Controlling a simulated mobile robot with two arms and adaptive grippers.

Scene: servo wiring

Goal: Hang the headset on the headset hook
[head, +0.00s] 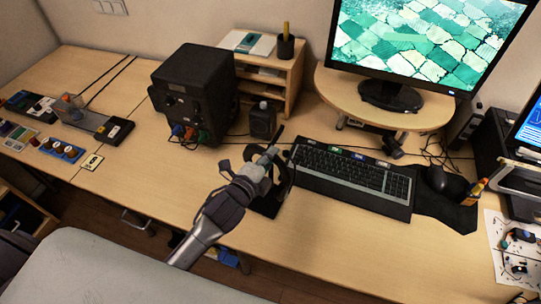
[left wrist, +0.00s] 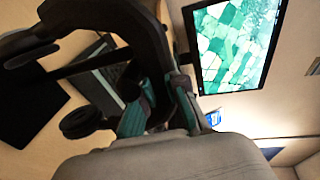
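A black headset shows large in the left wrist view (left wrist: 150,35), its curved band crossing the top and a round ear pad (left wrist: 82,122) below. My left gripper (head: 258,172) is over the desk left of the keyboard. Its teal-padded fingers (left wrist: 160,108) appear closed around part of the band. A black stand with a flat base (head: 266,208) and a thin upright is right by the gripper; the base also shows in the left wrist view (left wrist: 30,108). The gripper hides much of headset and stand, so I cannot tell whether they touch. I cannot clearly identify the headset hook. My right gripper is out of view.
The keyboard (head: 350,178) lies right of the stand. A monitor (head: 425,40) stands on a round shelf (head: 345,98) behind it. A black box-shaped device (head: 195,95) and a small speaker (head: 262,120) stand behind the gripper.

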